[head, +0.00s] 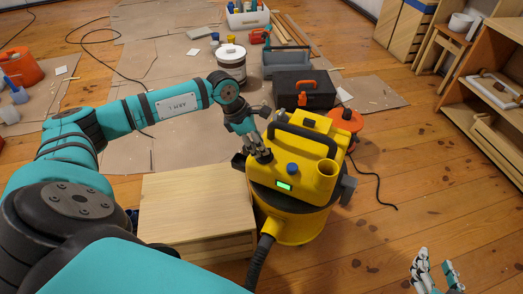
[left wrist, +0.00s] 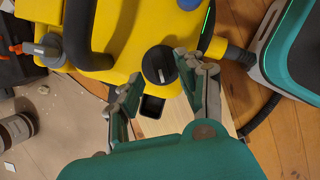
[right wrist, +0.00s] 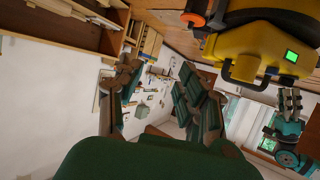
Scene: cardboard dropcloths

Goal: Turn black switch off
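The yellow vacuum (head: 310,165) stands on the floor with a green lit display (head: 284,185) and a blue knob (head: 292,169). The black switch (left wrist: 159,65) is a round knob with a pale pointer mark on its yellow top, seen in the left wrist view. My right gripper (head: 435,272) is open and empty, low at the right, also shown in the right wrist view (right wrist: 158,82).
A wooden box (head: 195,205) stands left of the vacuum. Behind it are a black toolbox (head: 303,90), a grey tote (head: 286,62) and a white bucket (head: 230,59). A shelf (head: 495,110) is at the right. Bare floor lies right of the vacuum.

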